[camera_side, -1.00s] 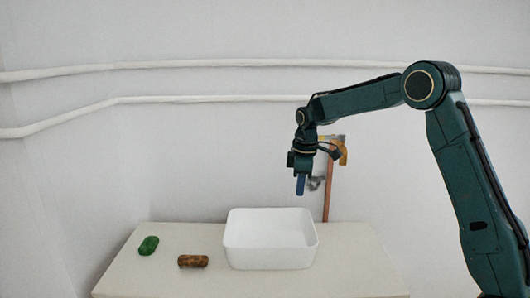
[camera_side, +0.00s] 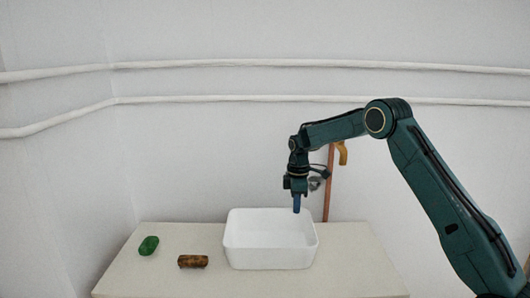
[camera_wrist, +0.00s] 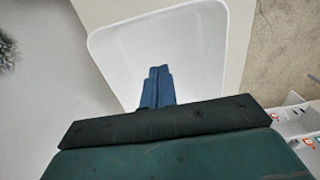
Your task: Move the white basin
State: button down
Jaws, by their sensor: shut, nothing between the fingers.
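The white basin (camera_side: 270,258) stands upright on the pale table, right of its middle, and looks empty. In the wrist view the basin (camera_wrist: 205,45) lies beyond my fingers, with part of it hidden behind them. My gripper (camera_side: 297,211) points down near the basin's back right rim in the side view. Its blue fingers (camera_wrist: 159,72) are closed together with nothing between them. I cannot tell whether the fingertips touch the rim or hang just above it.
A green object (camera_side: 149,245) and a brown cylinder (camera_side: 193,261) lie on the table (camera_side: 140,280) left of the basin. A copper pipe with a yellow handle (camera_side: 343,153) stands behind. The table's right end is clear.

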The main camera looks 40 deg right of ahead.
aim_at(308, 228)
notch_tip(308, 228, down, 10)
jog(key=shift+r, duration=0.25)
jog(key=shift+s+d+r, duration=0.2)
jog(key=shift+s+d, duration=1.2)
jog(key=shift+s, duration=0.05)
jog(key=s+d, duration=0.4)
jog(key=shift+s+d, duration=0.4)
